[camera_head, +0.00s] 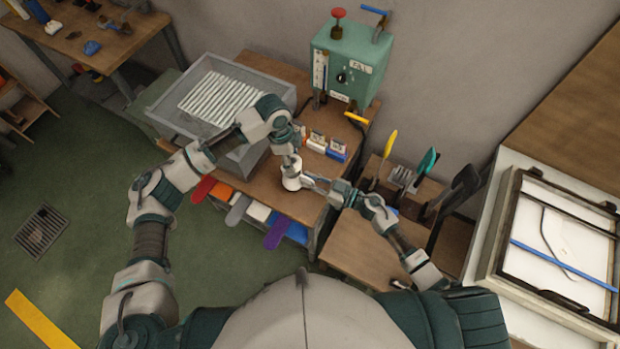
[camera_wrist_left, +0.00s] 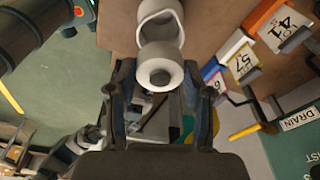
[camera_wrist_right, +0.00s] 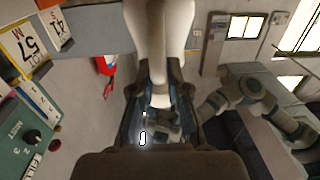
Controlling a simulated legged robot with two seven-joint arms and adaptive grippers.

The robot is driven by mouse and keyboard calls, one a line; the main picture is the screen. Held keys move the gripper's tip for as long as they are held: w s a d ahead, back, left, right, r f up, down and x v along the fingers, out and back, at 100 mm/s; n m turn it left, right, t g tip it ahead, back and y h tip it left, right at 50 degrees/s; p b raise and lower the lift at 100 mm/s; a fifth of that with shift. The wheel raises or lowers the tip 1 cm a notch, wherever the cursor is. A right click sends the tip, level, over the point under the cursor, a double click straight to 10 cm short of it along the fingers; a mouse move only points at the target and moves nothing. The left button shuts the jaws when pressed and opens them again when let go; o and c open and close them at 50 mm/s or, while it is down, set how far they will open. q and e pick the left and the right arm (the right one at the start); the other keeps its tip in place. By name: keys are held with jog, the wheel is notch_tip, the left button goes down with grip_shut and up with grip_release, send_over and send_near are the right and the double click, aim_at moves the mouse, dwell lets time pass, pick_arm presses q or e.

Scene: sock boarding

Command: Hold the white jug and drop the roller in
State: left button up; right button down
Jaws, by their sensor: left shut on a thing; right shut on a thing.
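The white jug (camera_head: 291,182) stands at the front right part of the wooden bench. My right gripper (camera_head: 312,183) is shut on the jug from the right; in the right wrist view the jug's pale body (camera_wrist_right: 160,30) runs between the fingers. My left gripper (camera_head: 289,153) is above the jug, shut on the white roller (camera_wrist_left: 160,74). The roller shows a round end with a hole, in the left wrist view. The jug's open mouth (camera_wrist_left: 160,18) shows just beyond the roller there. I cannot tell whether roller and jug touch.
A grey tray (camera_head: 160,113) with several white rods is on the left. A green machine (camera_head: 345,62) stands behind, with small labelled boxes (camera_head: 318,142) before it. Coloured sock shapes (camera_head: 240,207) hang along the bench's front. A rack with paddles (camera_head: 390,143) is to the right.

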pick_arm(q)
jog(key=shift+a+f, duration=0.15)
jog(key=shift+f, duration=0.45)
pick_arm(e)
jog(key=shift+a, duration=0.15)
pick_arm(q)
jog(key=o, duration=1.3)
jog(key=shift+r, duration=0.1)
jog(key=r, duration=0.4)
jog(key=a+r, duration=0.1)
jog(key=r, duration=0.6)
jog(key=shift+w+a+r, duration=0.25)
jog(key=shift+a+r, duration=0.05)
pick_arm(e)
jog(key=c, duration=1.1)
grip_release()
